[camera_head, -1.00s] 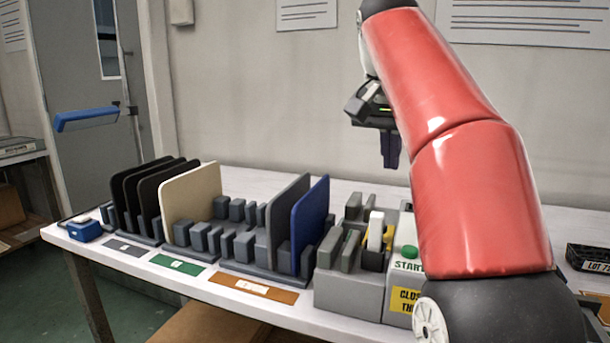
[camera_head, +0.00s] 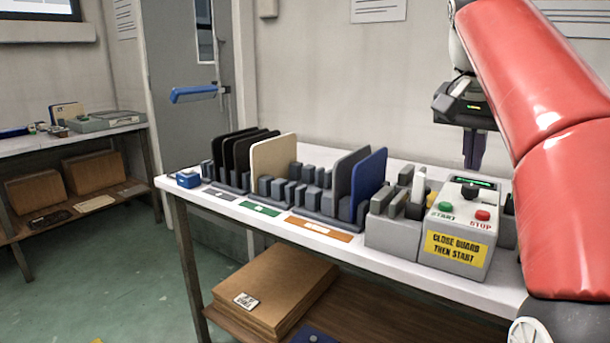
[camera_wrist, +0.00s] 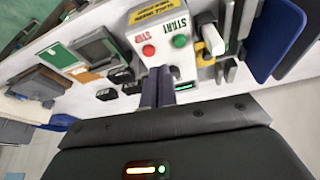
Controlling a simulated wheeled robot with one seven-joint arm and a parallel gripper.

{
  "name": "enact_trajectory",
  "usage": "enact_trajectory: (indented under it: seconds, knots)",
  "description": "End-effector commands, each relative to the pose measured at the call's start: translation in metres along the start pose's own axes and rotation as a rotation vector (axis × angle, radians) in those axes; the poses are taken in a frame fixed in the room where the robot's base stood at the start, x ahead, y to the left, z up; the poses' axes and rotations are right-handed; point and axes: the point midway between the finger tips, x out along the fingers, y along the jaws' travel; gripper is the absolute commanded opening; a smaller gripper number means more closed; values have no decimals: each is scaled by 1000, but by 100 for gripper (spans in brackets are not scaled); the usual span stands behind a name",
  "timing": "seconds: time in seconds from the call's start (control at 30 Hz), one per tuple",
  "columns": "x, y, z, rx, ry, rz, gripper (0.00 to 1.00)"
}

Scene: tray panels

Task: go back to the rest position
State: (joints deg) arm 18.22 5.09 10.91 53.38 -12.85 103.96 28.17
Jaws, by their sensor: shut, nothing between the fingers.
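My gripper (camera_head: 474,150) hangs fingers-down above the back of the white table (camera_head: 395,258), behind the grey control box (camera_head: 466,256) in the head view. In the wrist view my gripper (camera_wrist: 158,88) shows its two fingers close together with nothing between them. The control box (camera_wrist: 163,62) with its green START and red STOP buttons lies beyond the fingertips there. My red arm fills the right side of the head view.
Racks on the table hold black panels (camera_head: 232,150), a cream panel (camera_head: 273,160), a grey panel (camera_head: 346,172) and a blue panel (camera_head: 369,178). A grey fixture (camera_head: 393,228) stands beside the control box. Brown boxes (camera_head: 273,290) lie on the shelf below.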

Motion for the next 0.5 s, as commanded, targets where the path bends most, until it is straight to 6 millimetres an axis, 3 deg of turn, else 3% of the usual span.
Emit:
enact_trajectory:
  seconds: [0.27, 0.5]
  knots:
    - [7, -6, 24, -86, 17, -18, 0]
    - [25, -10, 61, -206, 38, -50, 0]
